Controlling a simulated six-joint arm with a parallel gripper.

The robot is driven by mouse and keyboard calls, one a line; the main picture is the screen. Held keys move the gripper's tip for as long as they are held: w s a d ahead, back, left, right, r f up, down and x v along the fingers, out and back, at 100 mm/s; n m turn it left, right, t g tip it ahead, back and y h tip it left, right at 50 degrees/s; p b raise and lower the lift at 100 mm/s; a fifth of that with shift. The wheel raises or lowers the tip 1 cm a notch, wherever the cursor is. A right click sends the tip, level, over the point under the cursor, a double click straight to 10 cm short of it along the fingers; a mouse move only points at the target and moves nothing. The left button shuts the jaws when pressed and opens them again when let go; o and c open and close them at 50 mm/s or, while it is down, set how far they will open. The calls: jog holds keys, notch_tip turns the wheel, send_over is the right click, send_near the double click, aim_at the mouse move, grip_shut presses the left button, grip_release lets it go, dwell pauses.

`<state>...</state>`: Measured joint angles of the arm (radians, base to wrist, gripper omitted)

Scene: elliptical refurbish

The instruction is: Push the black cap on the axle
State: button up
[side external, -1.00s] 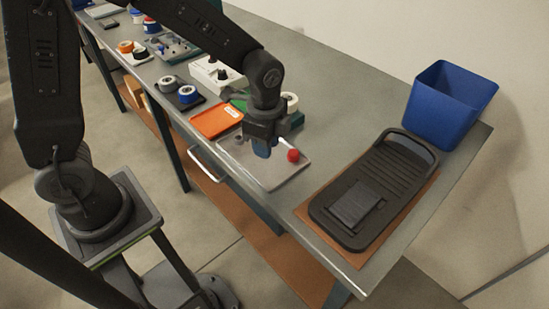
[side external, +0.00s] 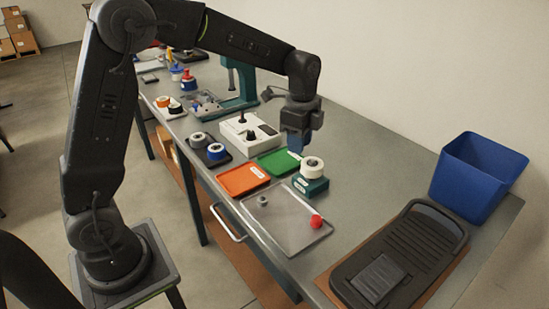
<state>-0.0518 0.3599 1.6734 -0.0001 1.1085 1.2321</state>
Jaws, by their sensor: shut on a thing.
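My gripper (side external: 296,148) points down above the bench, behind the white roll and close to the green tray in the picture. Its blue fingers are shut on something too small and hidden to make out. I cannot identify the black cap or the axle with certainty. A clear grey tray (side external: 285,240) at the front edge holds a red round piece (side external: 317,221) and a small grey ring-like part (side external: 263,201). A black pedal (side external: 405,250) with a grey rectangular piece (side external: 377,279) lies at the right on a brown mat.
A white roll (side external: 312,167) stands on a teal block (side external: 310,186). Orange (side external: 243,180) and green (side external: 279,162) trays, a white box with black knobs (side external: 262,140), and a teal press (side external: 246,80) line the bench. A blue bin (side external: 478,178) stands at the right.

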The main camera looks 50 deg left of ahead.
send_over(314, 161)
jog(key=shift+w+r, duration=0.1)
jog(key=shift+r, duration=0.25)
jog(key=shift+f, duration=2.8)
jog(key=shift+f, duration=0.7)
jog(key=o, duration=0.9)
jog(key=shift+o, duration=0.2)
jog(key=shift+r, duration=0.1)
notch_tip(314, 161, up, 14)
